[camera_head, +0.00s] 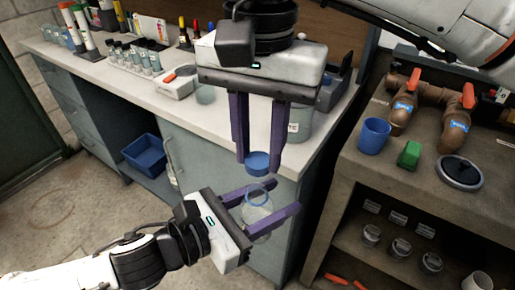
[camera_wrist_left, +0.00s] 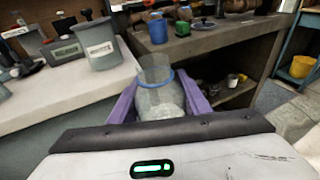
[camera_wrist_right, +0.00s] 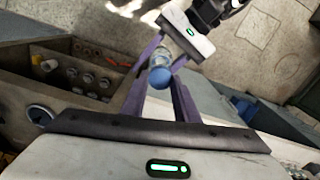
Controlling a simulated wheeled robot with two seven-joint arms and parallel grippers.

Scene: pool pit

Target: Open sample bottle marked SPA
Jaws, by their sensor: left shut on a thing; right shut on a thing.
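The clear sample bottle (camera_head: 258,214) with a blue neck ring is held upright in the air in front of the counter. My left gripper (camera_head: 286,197) is shut around its body; the left wrist view shows the bottle (camera_wrist_left: 160,102) between both purple fingers, its clear neck uncovered. My right gripper (camera_head: 259,165) points down from above and is shut on a blue cap (camera_head: 257,163). The cap is apart from the bottle, a little above its neck. In the right wrist view the cap (camera_wrist_right: 160,78) lies in front of the bottle. No SPA marking is readable.
The counter (camera_head: 230,118) behind carries several small bottles (camera_head: 137,58) and a labelled tub (camera_head: 300,122). At right, a stone bench (camera_head: 345,165) holds a blue cup (camera_head: 374,136), a green block (camera_head: 409,154), a dark round lid (camera_head: 460,170) and brown pipes. Open floor lies at lower left.

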